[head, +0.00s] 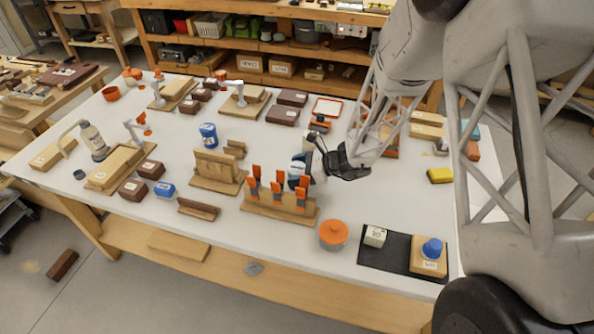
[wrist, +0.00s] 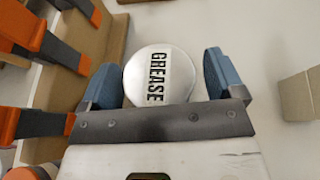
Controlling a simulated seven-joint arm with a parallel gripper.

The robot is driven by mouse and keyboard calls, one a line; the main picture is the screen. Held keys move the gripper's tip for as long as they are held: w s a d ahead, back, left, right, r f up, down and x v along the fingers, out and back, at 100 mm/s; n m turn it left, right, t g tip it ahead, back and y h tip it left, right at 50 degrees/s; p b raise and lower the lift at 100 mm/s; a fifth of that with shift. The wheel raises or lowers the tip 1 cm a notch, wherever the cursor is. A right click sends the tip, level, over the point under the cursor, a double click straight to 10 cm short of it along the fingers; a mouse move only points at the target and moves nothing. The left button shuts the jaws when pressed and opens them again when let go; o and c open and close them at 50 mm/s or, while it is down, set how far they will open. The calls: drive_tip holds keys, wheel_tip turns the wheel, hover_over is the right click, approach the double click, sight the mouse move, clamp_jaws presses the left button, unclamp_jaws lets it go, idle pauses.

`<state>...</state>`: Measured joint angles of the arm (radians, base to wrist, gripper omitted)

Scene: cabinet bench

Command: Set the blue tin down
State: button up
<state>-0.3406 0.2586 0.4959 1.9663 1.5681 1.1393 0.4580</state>
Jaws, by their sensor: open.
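My gripper (head: 302,171) is low over the white bench, just behind the wooden rack of orange-handled tools. In the wrist view its two blue fingers (wrist: 164,78) are open on either side of a round tin (wrist: 160,72) with a pale lid marked GREASE. The tin's side is hidden from above, so its colour cannot be told there. Narrow gaps seem to separate it from the fingers. In the head view the tin is mostly hidden by the gripper and rack. A separate blue can (head: 208,135) stands upright behind a wooden holder at the centre left.
The tool rack (head: 278,206) stands close beside my gripper; its orange handles (wrist: 40,45) crowd the wrist view's left. A pale block (wrist: 299,96) is at the right there. An orange-lidded pot (head: 333,235) and black mat (head: 377,257) are nearer the front. Bench right of the gripper is fairly clear.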

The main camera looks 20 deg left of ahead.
drive_tip(key=shift+d+r, duration=0.1)
drive_tip(key=shift+r, duration=0.05)
drive_tip(key=v, duration=1.1)
drive_tip(key=shift+d+r, duration=0.2)
drive_tip(key=shift+d, duration=0.15)
idle(0.7)
drive_tip(key=s+d+r+n+h, duration=0.5)
drive_tip(key=s+d+r+n, duration=0.3)
drive_tip(key=s+d+r, duration=0.55)
drive_tip(key=s+d+r+n+t+h, duration=0.2)
drive_tip(key=s+d+r+n+h, duration=0.2)
drive_tip(key=s+d, duration=0.3)
drive_tip(key=s+d+r+n+t+h, duration=0.2)
drive_tip(key=s+d+r+n+h, duration=0.2)
drive_tip(key=s+d+r, duration=0.3)
drive_tip(key=s, duration=0.3)
drive_tip(key=shift+s+t+h, duration=0.3)
drive_tip(key=shift+s+t, duration=0.05)
drive_tip(key=shift+t, duration=0.05)
